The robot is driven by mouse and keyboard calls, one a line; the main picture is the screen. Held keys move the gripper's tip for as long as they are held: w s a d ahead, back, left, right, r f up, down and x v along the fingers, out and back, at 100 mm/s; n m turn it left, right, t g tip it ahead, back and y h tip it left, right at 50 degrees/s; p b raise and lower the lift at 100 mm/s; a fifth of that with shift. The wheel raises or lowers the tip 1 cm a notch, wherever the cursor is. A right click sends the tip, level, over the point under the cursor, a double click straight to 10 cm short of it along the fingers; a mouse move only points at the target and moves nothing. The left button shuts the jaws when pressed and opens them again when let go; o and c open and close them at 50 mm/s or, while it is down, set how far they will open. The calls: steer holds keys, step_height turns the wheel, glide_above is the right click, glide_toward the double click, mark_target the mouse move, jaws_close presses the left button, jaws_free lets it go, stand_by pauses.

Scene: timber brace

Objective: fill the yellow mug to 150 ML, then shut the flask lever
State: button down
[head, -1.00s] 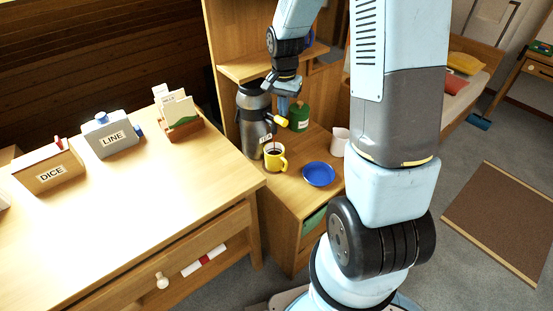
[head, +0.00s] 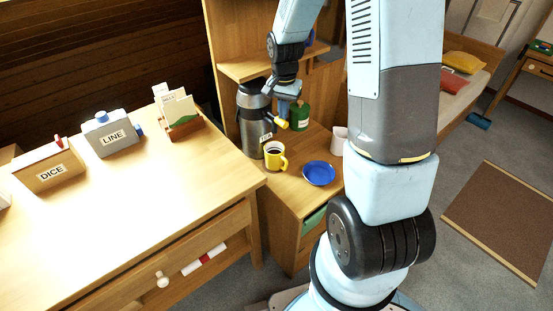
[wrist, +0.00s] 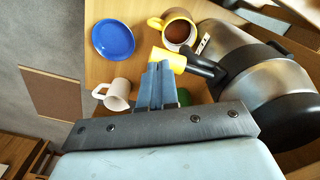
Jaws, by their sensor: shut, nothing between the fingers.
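The yellow mug (head: 275,157) stands on the low shelf in front of the steel flask (head: 250,125). It holds brown liquid, clear in the wrist view (wrist: 178,31); its level in ML cannot be read. The flask lever (head: 281,124) has a yellow end on a black arm; it also shows in the wrist view (wrist: 168,61). My gripper (head: 285,110) is shut and empty, its blue fingertips (wrist: 159,68) right at the lever's yellow end. I cannot tell whether they touch. No stream is visible into the mug now.
A blue plate (head: 319,173) lies right of the mug. A white mug (head: 339,141) and a green canister (head: 300,116) stand nearby on the shelf. An upper shelf (head: 250,69) is above the flask. The desk at left holds labelled boxes.

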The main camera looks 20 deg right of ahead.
step_height(320, 180, up, 6)
stand_by(0.6)
steer(key=shift+r, duration=0.15)
steer(key=s+r+n+t, duration=0.3)
steer(key=s+r, duration=0.8)
steer(key=r, duration=0.3)
steer(key=s+r+n+t, duration=0.1)
steer(key=s+r+n, duration=0.1)
steer(key=s, duration=0.5)
steer(key=s+r+n+t, duration=0.1)
steer(key=s+r+n, duration=0.1)
steer(key=s+r, duration=0.2)
steer(key=s, duration=0.3)
steer(key=shift+d+r+t, duration=0.2)
steer(key=shift+t, duration=0.1)
